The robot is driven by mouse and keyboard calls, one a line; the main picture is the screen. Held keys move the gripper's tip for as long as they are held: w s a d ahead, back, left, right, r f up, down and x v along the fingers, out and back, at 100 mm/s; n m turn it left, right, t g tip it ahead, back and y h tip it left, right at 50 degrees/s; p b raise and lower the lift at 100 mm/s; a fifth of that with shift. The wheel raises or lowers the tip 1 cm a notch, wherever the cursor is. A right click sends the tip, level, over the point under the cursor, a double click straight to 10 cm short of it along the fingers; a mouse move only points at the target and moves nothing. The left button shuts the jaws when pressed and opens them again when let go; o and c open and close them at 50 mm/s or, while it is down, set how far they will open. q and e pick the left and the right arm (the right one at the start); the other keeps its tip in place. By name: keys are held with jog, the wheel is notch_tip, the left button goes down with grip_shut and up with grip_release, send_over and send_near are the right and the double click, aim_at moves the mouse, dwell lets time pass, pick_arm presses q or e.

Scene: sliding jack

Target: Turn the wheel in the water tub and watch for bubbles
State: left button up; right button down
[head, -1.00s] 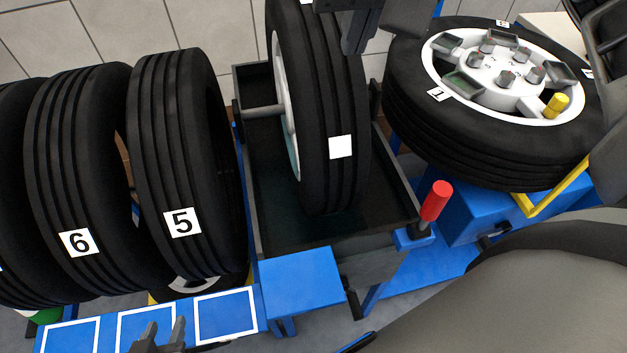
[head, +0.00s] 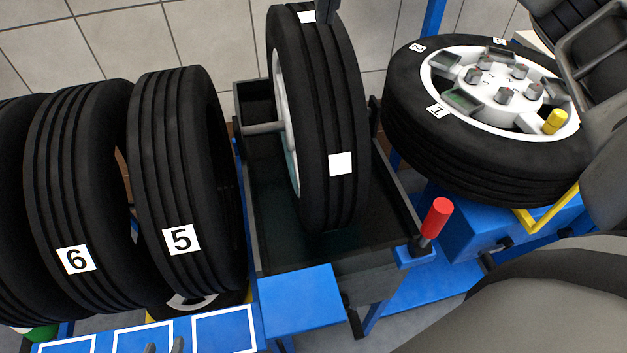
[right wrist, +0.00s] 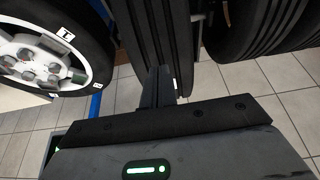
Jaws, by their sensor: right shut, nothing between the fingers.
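The wheel (head: 335,125), a black tire with white square patches on its tread, stands upright in the dark tub (head: 370,282). Its lower part sits down inside the tub, and a pale axle joins its left side. The water (head: 275,235) looks dark; I see no bubbles on it. My right gripper (head: 325,10) is at the top edge of the head view, by the wheel's upper tread. In the right wrist view its fingers (right wrist: 157,85) are shut and empty beside the tire; I cannot tell whether they touch it. My left gripper (head: 164,348) is at the bottom edge, fingers apart and empty.
Tires marked 6 (head: 75,220) and 5 (head: 165,180) stand left of the tub. A tire with a white rim (head: 450,150) lies on a blue stand at right. A red-handled lever (head: 436,218) rises at the tub's front right corner. A blue plate (head: 300,300) is in front.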

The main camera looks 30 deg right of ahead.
jog(key=p, duration=0.4)
send_over(307, 13)
jog(key=s, duration=0.2)
jog(key=shift+s+a, duration=0.1)
jog(key=shift+a, duration=0.2)
jog(key=shift+f, duration=0.1)
